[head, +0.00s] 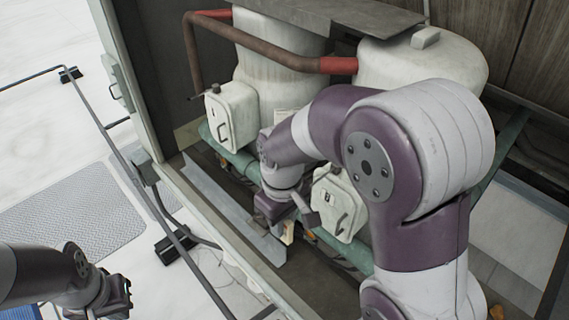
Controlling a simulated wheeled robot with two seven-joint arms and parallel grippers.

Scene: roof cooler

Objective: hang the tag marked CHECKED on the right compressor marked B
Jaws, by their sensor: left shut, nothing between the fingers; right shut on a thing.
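The right compressor (440,62) is a pale, worn tank, partly hidden behind my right arm. Its white terminal box (337,202) has a small dark mark, too small to read surely, and a dark handle on its front. My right gripper (287,222) is shut just left of this box, low in front of it. A small yellowish piece, seemingly the tag (288,234), shows at its fingers; its writing cannot be read and most of it is hidden. My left gripper (122,298) is shut and empty at the lower left, far from the compressors.
The left compressor (284,62) has its own white box (231,115). Rusty pipes (265,45) with red ends run above. A metal sheet (235,207) stands along the cabinet's front edge. A dark railing (120,160) crosses the pale roof at left.

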